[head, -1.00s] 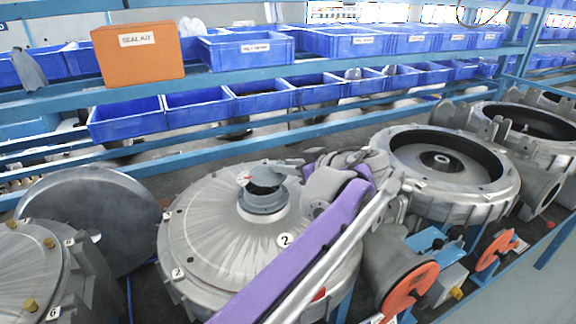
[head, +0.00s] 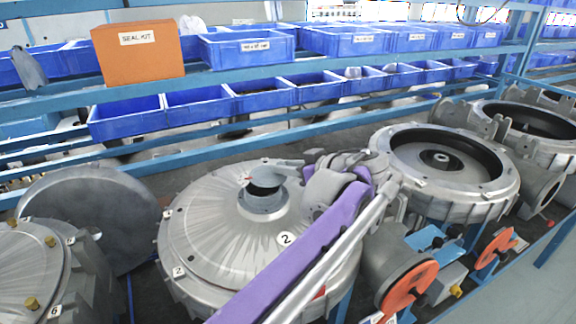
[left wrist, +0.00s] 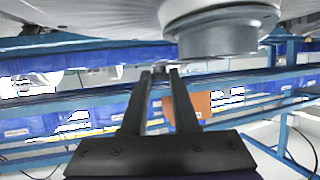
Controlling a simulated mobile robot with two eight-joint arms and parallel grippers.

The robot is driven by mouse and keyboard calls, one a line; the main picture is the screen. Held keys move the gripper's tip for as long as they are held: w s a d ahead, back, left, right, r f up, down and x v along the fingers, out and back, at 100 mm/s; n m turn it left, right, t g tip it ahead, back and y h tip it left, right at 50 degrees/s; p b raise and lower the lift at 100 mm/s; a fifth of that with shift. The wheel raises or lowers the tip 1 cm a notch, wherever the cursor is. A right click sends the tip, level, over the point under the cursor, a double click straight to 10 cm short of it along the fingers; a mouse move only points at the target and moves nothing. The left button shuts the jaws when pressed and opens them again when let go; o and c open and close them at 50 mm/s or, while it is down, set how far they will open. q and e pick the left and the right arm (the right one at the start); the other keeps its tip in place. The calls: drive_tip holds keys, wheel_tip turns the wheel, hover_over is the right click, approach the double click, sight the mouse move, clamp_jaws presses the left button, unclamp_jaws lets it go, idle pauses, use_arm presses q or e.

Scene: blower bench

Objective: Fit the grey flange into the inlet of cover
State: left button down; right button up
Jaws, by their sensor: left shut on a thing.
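The large round silver cover (head: 220,235), marked 2, lies face up on the bench. In the left wrist view, the flange (left wrist: 218,42) shows as a darker grey band against the paler inlet collar (left wrist: 215,10). I cannot tell whether it is fully seated. My left gripper (head: 278,164) reaches in from the right over the flange's far rim, shut on it. Its fingers (left wrist: 161,75) also show in the wrist view; the contact is hard to see. My right gripper is out of view.
An open round housing (head: 445,165) stands to the right, with orange handwheels (head: 408,287) in front. A dark disc (head: 90,215) and another cover (head: 30,265) are at left. Shelves behind carry blue bins (head: 245,50) and an orange box (head: 138,55).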

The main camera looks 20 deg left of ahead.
use_arm(q)
drive_tip(key=shift+f, duration=0.1)
drive_tip(key=c, duration=0.6)
unclamp_jaws()
drive_tip(key=v, duration=1)
drive_tip(key=shift+d+r, duration=0.2)
drive_tip(key=shift+d, duration=0.15)
drive_tip(key=shift+s, duration=0.15)
